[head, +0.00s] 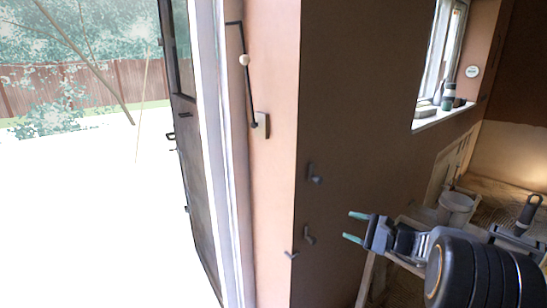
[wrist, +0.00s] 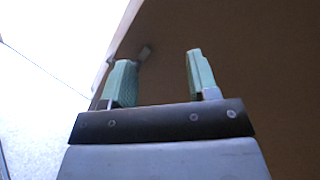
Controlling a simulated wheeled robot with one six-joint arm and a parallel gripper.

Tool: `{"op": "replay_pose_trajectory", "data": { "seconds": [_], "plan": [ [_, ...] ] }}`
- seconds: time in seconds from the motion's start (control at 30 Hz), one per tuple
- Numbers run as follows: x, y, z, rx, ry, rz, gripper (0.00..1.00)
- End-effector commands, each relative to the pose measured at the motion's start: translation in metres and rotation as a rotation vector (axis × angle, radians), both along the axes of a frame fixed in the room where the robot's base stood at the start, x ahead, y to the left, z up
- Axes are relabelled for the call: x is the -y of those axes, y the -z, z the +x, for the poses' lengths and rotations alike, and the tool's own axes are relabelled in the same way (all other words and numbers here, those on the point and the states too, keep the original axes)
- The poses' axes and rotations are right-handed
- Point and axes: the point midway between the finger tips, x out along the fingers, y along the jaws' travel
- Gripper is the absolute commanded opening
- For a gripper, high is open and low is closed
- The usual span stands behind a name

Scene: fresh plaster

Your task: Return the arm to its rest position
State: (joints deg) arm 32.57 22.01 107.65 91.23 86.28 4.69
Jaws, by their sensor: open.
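My gripper (head: 356,227) is at the lower right of the head view, in front of the brown plaster wall. Its two green-tipped fingers point left and stand apart with nothing between them. In the wrist view my gripper (wrist: 158,78) also shows open and empty, with the brown wall behind it. My dark arm reaches in from the lower right of the head view.
Dark hooks (head: 314,174) stick out of the wall near its corner, left of my gripper. A door (head: 193,160) stands open to a bright outdoors at left. A window sill (head: 440,116) holds small items.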

Motion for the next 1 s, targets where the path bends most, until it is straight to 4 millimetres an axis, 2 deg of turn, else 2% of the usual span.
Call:
{"op": "replay_pose_trajectory", "data": {
  "seconds": [0.03, 0.1, 0.23, 0.37, 0.5, 0.6, 0.7, 0.9, 1.0],
  "plan": [
    [-0.01, 0.017, -0.014, -0.062, -0.037, -0.1, 0.54],
    [-0.028, 0.036, -0.039, -0.139, -0.12, -0.28, 0.54],
    [-0.054, 0.055, -0.096, -0.209, -0.312, -0.661, 0.54],
    [-0.062, 0.054, -0.151, -0.172, -0.517, -1.063, 0.54],
    [-0.061, 0.031, -0.193, -0.03, -0.708, -1.458, 0.54],
    [-0.062, 0.012, -0.21, 0.086, -0.794, -1.65, 0.54],
    [-0.069, -0.006, -0.221, 0.179, -0.837, -1.755, 0.54],
    [-0.088, -0.036, -0.227, 0.307, -0.831, -1.81, 0.54],
    [-0.092, -0.042, -0.227, 0.333, -0.832, -1.814, 0.54]
  ]
}}
